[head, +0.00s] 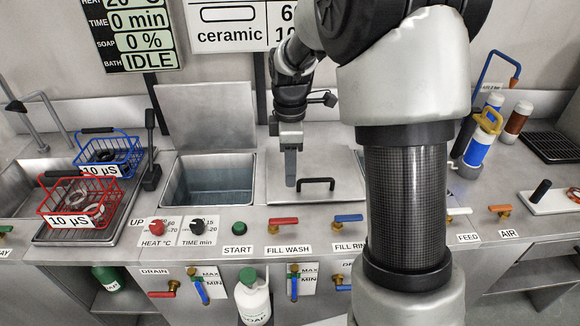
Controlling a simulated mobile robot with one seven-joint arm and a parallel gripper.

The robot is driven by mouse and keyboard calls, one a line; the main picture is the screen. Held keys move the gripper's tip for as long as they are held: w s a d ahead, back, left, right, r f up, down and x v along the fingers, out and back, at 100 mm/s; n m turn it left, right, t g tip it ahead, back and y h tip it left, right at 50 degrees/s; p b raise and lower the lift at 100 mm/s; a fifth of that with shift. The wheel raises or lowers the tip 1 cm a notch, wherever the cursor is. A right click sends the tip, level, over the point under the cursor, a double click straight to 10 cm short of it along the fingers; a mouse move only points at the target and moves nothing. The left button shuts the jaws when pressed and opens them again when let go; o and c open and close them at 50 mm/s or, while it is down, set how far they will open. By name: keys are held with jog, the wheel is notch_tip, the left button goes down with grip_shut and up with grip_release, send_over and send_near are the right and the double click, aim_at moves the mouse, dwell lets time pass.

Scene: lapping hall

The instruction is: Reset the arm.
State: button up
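My gripper (290,168) hangs pointing down above the steel counter, in front of the closed lid (326,161) with a black handle. Its fingers look like one narrow grey block from this side, so I cannot tell whether they are open or shut. I see no object hanging from it. My own arm fills the middle and right of the head view and hides part of the counter behind it.
An open bath (208,184) holds liquid left of my gripper. A red basket (80,205) and a blue basket (108,150) stand at left. Valve levers line the front edge, including FILL WASH (284,221). Bottles (480,145) and a blue hooked tap stand at right.

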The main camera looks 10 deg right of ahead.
jog(key=s+a+r+m+t+p, duration=0.1)
jog(key=s+r+m+t+p, duration=0.4)
jog(key=s+r+m, duration=1)
jog(key=s+r+p, duration=0.2)
jog(key=s+r, duration=0.4)
jog(key=s, duration=0.1)
jog(key=shift+s+r+m+t, duration=0.15)
jog(key=shift+s+m+t, duration=0.05)
jog(key=shift+m+t, duration=0.1)
